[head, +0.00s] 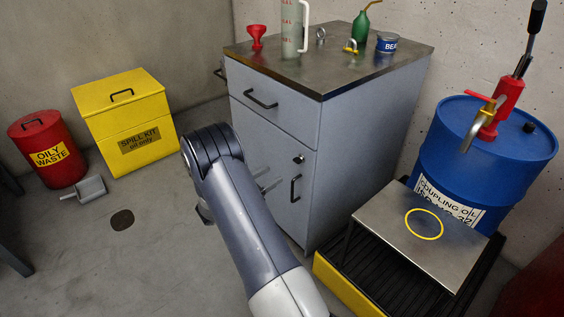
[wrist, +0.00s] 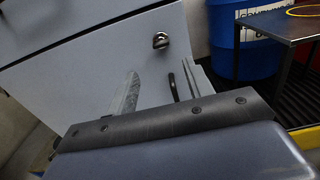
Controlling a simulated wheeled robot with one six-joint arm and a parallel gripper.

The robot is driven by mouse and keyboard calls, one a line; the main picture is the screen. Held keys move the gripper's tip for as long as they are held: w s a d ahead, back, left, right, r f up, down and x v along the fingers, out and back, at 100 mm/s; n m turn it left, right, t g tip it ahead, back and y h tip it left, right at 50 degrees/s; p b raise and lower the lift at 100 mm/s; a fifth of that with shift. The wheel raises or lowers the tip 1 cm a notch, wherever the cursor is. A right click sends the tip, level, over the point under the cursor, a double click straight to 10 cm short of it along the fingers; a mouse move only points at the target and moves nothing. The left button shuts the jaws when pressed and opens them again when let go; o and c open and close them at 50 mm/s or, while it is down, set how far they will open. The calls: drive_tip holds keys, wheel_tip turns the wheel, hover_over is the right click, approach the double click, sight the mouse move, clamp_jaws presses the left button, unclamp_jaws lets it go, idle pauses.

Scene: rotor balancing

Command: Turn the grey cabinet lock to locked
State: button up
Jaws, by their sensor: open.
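The grey cabinet (head: 262,133) stands in the middle of the head view, its drawer above a lower door. The cabinet lock (head: 299,158) is a small round metal piece high on the door, above the dark door handle (head: 295,188). In the wrist view the lock (wrist: 160,40) is upper centre, with a dark, roughly crosswise part on it; I cannot tell its setting. My gripper (wrist: 160,68) is open and empty, fingers pointing at the door. The lock appears beyond the fingertips, apart from them. The handle (wrist: 173,88) shows between the fingers. In the head view my arm partly hides the door.
A blue drum (head: 480,150) with a red pump stands right of the cabinet, behind a low metal stand (head: 385,240). A yellow spill kit bin (head: 125,115) and red waste can (head: 45,150) stand left. A funnel, jug and cans are on the cabinet top (head: 330,72).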

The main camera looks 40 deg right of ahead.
sight(298, 161)
drive_tip(key=d, duration=0.3)
drive_tip(key=d+b, duration=0.1)
drive_tip(key=d, duration=0.6)
drive_tip(key=shift+w+d+b, duration=0.25)
drive_tip(key=shift+w+b, duration=0.05)
drive_tip(key=c, duration=1)
